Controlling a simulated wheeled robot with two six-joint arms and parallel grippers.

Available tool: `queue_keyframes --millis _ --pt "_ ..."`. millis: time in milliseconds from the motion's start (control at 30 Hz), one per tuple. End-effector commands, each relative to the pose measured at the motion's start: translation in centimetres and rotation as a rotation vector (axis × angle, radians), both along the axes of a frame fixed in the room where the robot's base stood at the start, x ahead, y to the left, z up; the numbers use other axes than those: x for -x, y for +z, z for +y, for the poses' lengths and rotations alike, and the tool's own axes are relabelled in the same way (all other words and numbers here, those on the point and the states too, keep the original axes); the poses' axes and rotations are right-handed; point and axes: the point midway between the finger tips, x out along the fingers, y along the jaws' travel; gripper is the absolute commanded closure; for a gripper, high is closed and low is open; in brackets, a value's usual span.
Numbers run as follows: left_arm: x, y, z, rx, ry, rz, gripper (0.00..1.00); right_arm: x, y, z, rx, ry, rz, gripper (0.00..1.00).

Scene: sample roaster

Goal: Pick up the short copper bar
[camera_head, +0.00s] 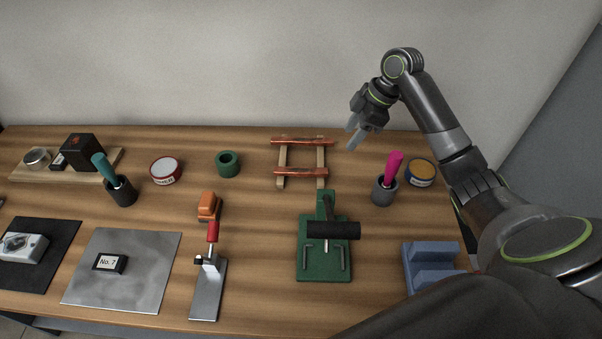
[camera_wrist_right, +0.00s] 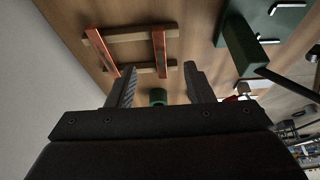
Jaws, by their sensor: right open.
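Two copper bars lie across a wooden rack at the back middle of the table. The front one looks shorter and I take it as the short copper bar (camera_head: 301,172); it also shows in the right wrist view (camera_wrist_right: 159,52), on the right side of the rack. The longer copper bar (camera_head: 302,140) lies behind it, nearer the wall. My right gripper (camera_head: 353,134) is open and empty, raised above the table to the right of the rack, apart from both bars. My left gripper is not in view.
The wooden rack (camera_head: 320,157) carries both bars. In front of it stands a green press (camera_head: 309,262) with a black handle. To the right are a cup with a pink-handled tool (camera_head: 384,190) and a round tin (camera_head: 421,172). A green ring (camera_head: 228,164) stands left of the rack.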

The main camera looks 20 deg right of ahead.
Motion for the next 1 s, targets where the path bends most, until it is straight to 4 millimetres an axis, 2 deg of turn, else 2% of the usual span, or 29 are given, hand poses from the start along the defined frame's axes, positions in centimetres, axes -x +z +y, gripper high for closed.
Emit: queue_keyframes --millis 100,333,667,800,1000 --pt "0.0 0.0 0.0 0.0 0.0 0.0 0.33 -0.4 -2.6 1.1 -0.005 0.0 0.005 0.53" --pt "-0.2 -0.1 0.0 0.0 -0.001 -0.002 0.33 -1.2 -6.8 2.7 -0.003 0.001 0.004 0.53" --pt "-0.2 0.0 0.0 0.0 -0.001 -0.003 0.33 -1.9 -9.2 3.8 -0.002 -0.001 0.003 0.53" --pt "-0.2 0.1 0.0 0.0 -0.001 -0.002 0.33 -2.6 -10.9 5.0 -0.004 0.001 0.004 0.53" --pt "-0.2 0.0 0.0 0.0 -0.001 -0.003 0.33 -2.9 -12.8 5.5 -0.001 0.001 0.002 0.53"
